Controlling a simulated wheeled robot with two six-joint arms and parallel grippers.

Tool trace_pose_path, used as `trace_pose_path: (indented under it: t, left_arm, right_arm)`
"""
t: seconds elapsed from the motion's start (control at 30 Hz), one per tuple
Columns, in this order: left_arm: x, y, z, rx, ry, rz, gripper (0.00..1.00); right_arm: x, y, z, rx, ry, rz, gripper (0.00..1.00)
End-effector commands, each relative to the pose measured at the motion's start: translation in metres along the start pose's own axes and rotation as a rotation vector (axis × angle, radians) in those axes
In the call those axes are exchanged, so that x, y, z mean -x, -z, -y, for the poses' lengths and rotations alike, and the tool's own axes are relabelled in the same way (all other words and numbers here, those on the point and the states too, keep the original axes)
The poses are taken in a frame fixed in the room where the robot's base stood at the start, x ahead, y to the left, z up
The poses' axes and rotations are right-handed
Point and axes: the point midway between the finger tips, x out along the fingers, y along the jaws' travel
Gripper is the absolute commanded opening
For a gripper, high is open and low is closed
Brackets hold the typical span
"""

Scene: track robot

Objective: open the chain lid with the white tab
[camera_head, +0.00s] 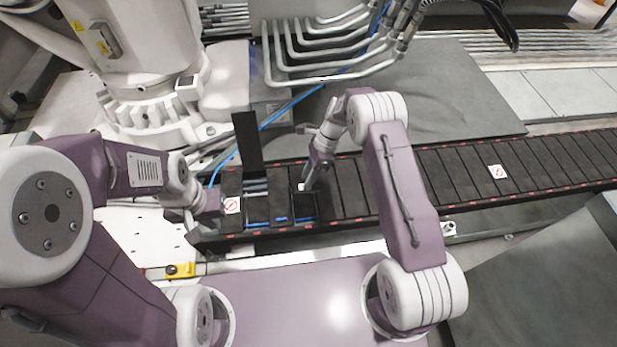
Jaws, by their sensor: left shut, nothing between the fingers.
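The black cable chain (430,174) runs across the middle, made of many dark lids with small red marks. One lid (247,143) stands upright above an open section with blue and grey lines inside. A white tab with a red sign (231,205) is on a flat lid at the chain's left end. Another such white tab (497,171) lies on a closed lid at the right. My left gripper (212,201) is shut and empty beside the left tab; contact is unclear. My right gripper (304,184) points down at a dark opening in the chain; its fingertips are too small to read.
Grey pipes (325,60) and a blue cable (270,117) run behind the chain. A white machine base (150,95) stands at the back left. A grey plate (460,90) lies behind the chain. My purple arms cover part of the front.

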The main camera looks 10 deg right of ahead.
Motion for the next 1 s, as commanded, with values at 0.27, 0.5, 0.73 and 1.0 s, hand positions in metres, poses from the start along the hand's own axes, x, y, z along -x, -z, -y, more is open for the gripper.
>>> trace_pose_path:
  t: [0.27,0.5,0.73,1.0]
  left_arm:
    - [0.000,0.000,0.000,0.000,0.000,0.000,0.00]
    - [0.000,0.000,0.000,0.000,0.000,0.000,0.00]
    - [0.004,0.000,0.000,0.000,0.000,0.000,0.00]
    - [0.016,0.002,0.000,0.000,0.000,0.000,0.00]
  right_arm:
    - [0.000,0.000,0.000,0.000,0.001,0.000,0.29]
    - [0.000,0.000,0.000,0.000,-0.001,-0.001,0.29]
    - [0.011,0.000,-0.001,0.000,0.000,-0.001,0.29]
    - [0.070,-0.001,-0.001,0.000,0.002,-0.001,0.29]
